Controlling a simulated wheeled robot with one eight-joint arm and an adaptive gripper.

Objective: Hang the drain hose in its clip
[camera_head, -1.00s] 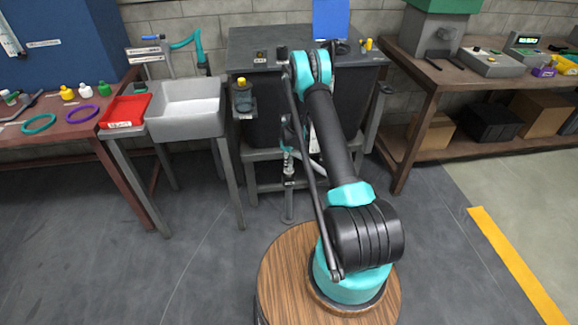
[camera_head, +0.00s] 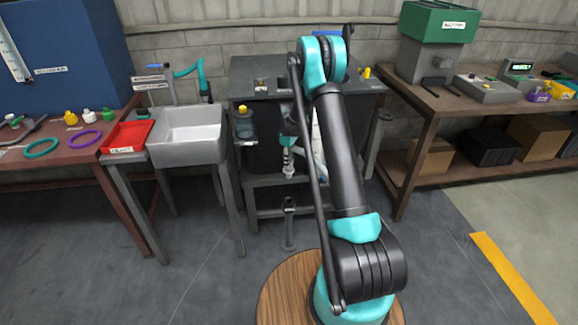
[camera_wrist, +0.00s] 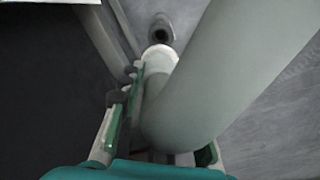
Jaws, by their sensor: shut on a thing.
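The drain hose (camera_wrist: 225,75) is a thick pale grey tube that bends through the wrist view, with a white collar at its end (camera_wrist: 160,57). My gripper (camera_wrist: 160,140) is shut on the hose near its bend, with a finger on either side. In the head view my gripper (camera_head: 289,143) is in front of the dark bench-like unit, and the pale hose end (camera_head: 288,166) points down below it. A short grey post (camera_head: 288,225) stands on the floor beneath, apart from the hose end. I cannot pick out the clip; my arm hides part of the unit.
The dark unit (camera_head: 262,70) stands on a grey frame, with a bottle (camera_head: 244,124) at its left. A grey sink (camera_head: 188,137) and red tray (camera_head: 127,138) are farther left. A workbench (camera_head: 425,103) is at the right. The front floor is clear.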

